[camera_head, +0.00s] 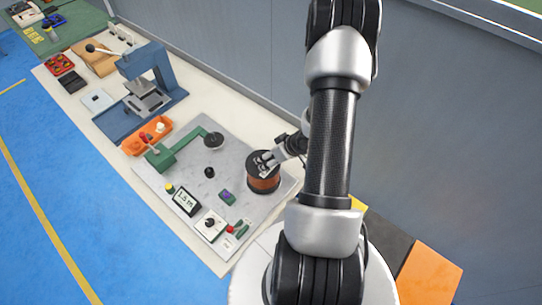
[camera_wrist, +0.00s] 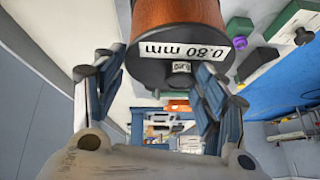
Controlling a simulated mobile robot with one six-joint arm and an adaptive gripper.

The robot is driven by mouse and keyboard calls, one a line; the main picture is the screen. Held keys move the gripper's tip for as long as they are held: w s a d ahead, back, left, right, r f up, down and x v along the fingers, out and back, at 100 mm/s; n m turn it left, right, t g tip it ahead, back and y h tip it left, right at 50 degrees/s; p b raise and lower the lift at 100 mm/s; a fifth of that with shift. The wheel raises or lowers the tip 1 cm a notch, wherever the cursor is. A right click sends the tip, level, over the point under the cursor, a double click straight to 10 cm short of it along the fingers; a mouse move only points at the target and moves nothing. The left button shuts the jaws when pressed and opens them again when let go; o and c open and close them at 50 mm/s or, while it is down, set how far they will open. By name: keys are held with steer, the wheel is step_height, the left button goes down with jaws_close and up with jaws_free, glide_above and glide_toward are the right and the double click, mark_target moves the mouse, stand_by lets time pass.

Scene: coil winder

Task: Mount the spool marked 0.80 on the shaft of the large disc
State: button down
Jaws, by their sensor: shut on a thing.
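The spool marked 0.80 mm (camera_head: 263,183) has copper-coloured winding between dark flanges. It is at the right end of the grey plate in the head view, under my gripper (camera_head: 267,161). In the wrist view the spool (camera_wrist: 178,18) shows its white 0.80 mm label on the dark end flange. My gripper (camera_wrist: 168,72) is shut on the spool, its fingers on either side of the hub. I cannot make out the large disc or its shaft under the spool, nor tell whether the spool rests on anything.
An orange tray (camera_head: 133,147) and a blue press (camera_head: 150,75) stand beyond. The grey wall is close on the right.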

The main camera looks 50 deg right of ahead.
steer(key=shift+f+b, duration=0.8)
steer(key=shift+f, duration=0.3)
steer(key=c, duration=0.7)
jaws_free()
steer(key=shift+r, duration=0.1)
steer(key=o, duration=0.4)
steer(key=shift+o, duration=0.2)
steer(key=shift+s+a, duration=0.1)
steer(key=v, duration=1.1)
steer(key=shift+s+r, duration=0.2)
steer(key=shift+r, duration=0.15)
